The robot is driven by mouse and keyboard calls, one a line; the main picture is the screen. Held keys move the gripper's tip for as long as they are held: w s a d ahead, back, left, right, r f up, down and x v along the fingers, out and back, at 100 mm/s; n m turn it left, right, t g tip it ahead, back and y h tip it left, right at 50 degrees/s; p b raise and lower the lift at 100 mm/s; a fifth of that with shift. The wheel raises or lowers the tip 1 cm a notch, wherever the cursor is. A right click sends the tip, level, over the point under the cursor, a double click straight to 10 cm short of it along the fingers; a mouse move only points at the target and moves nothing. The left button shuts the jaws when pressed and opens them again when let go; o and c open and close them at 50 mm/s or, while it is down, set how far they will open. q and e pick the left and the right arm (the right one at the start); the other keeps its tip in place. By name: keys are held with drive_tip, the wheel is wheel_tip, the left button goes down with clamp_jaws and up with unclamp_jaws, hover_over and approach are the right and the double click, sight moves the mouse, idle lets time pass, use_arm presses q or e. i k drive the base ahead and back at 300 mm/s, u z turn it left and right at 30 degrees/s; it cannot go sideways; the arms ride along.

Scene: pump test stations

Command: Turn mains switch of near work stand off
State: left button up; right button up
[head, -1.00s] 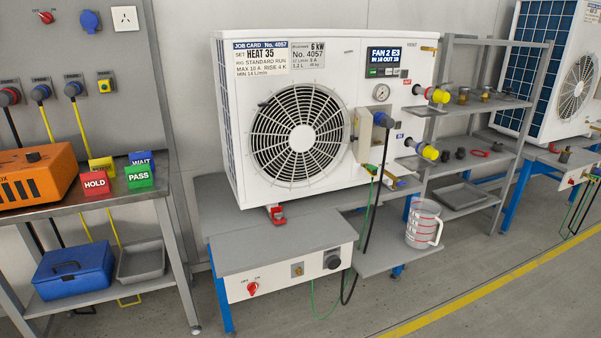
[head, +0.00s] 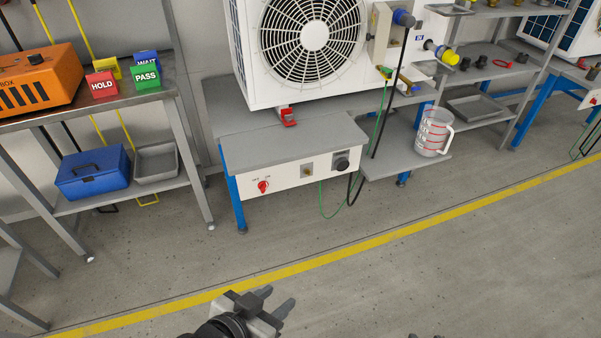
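The near work stand (head: 290,145) has a grey top, blue legs and a white front panel (head: 284,178). Its mains switch (head: 263,186) is a small red rotary knob at the left of that panel, with small lettering above it. The knob looks roughly upright; which label it points to is too small to tell. My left gripper (head: 275,299) is at the bottom of the head view, over the floor, well short of the panel. Its two fingers are apart with nothing between them. Only small dark tips, probably my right gripper (head: 425,336), show at the bottom edge.
A socket (head: 341,163) with black and green cables hanging below sits at the panel's right. A low shelf holds a measuring jug (head: 433,133). A bench with an orange box (head: 38,78) stands left. The floor before the stand, crossed by a yellow line (head: 330,256), is clear.

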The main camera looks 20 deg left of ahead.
sight(263, 185)
drive_tip(key=u, duration=0.55)
drive_tip(key=k, duration=0.65)
drive_tip(key=u, duration=1.05)
drive_tip(key=i, duration=1.7)
drive_tip(key=z, duration=1)
